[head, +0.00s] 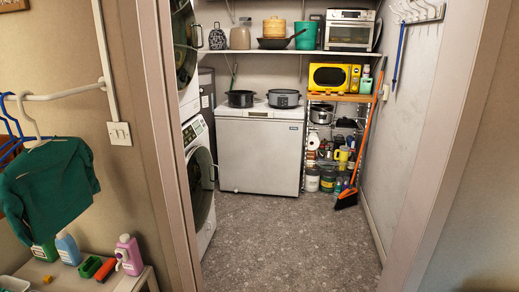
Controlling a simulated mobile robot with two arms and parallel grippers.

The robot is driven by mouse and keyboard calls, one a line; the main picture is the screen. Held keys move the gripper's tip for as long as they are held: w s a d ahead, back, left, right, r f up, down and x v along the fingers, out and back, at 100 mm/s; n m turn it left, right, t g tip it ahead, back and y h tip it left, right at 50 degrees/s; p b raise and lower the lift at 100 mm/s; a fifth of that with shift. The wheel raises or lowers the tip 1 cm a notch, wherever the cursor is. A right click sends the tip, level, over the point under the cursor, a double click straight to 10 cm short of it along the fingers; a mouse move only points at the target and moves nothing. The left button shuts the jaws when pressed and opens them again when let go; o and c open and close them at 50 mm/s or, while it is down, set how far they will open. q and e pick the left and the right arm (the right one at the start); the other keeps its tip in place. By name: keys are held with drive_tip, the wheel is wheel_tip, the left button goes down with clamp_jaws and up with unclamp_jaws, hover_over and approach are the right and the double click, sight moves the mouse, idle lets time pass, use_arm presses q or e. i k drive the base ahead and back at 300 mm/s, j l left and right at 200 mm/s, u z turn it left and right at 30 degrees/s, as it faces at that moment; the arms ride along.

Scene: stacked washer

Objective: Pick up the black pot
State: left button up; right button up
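A black pot (241,99) sits on top of the white chest freezer (259,152), on its left half. A grey pot with a dark rim (284,99) stands beside it on the right half of the freezer top. A black pan (273,43) with a long handle lies on the wall shelf above. Neither of my grippers is in view.
A doorway frame (175,130) stands between me and the freezer. Stacked washers (201,190) line the left side. A wire rack with a yellow microwave (334,77) and an orange broom (347,196) are at right. The grey floor (290,240) is clear.

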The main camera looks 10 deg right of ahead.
sight(237, 98)
drive_tip(key=i+z, duration=0.7)
drive_tip(key=i, duration=0.2)
drive_tip(key=i+j, duration=0.15)
drive_tip(key=i, duration=0.35)
drive_tip(key=i+j+z, duration=0.1)
drive_tip(key=i, duration=0.4)
drive_tip(key=i+j, duration=0.3)
drive_tip(key=i, duration=0.2)
drive_tip(key=i+j+z, duration=0.15)
drive_tip(key=i, duration=0.3)
drive_tip(key=i+j, duration=0.3)
drive_tip(key=i, duration=0.2)
drive_tip(key=i+j+z, duration=0.1)
drive_tip(key=i+j, duration=0.15)
drive_tip(key=i, duration=0.25)
